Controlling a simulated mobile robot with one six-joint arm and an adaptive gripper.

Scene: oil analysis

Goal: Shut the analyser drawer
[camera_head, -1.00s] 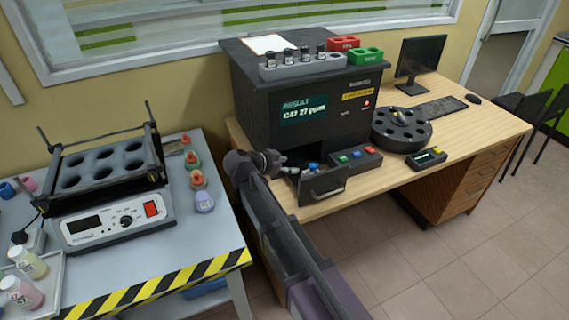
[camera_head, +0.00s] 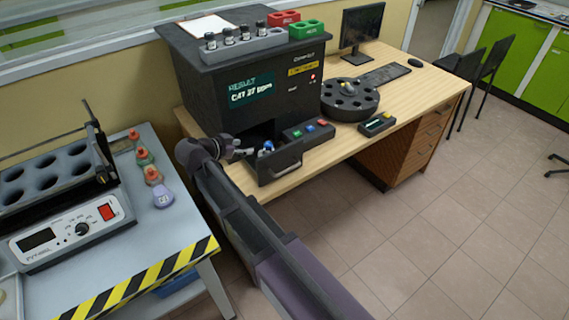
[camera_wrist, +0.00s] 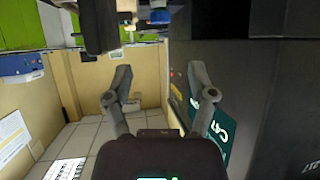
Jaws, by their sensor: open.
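The black analyser (camera_head: 190,75) stands on the wooden desk with its teal result screen (camera_head: 251,90) lit. It shows at the right of the wrist view, with the screen (camera_wrist: 212,128) turned on its side. Its drawer (camera_head: 281,162) is pulled out at the lower front, and a blue-capped vial (camera_head: 268,147) shows in it. My gripper (camera_head: 247,152) is just left of the drawer, close to its side; I cannot tell whether they touch. In the wrist view my gripper (camera_wrist: 160,88) has its two fingers wide apart with nothing between them.
A button box (camera_head: 308,130) stands right of the drawer, and a round carousel (camera_head: 350,99) lies beyond it. Vials in a grey rack (camera_head: 245,46) stand on the analyser. A bench with a heater block (camera_head: 75,225) and bottles is at left.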

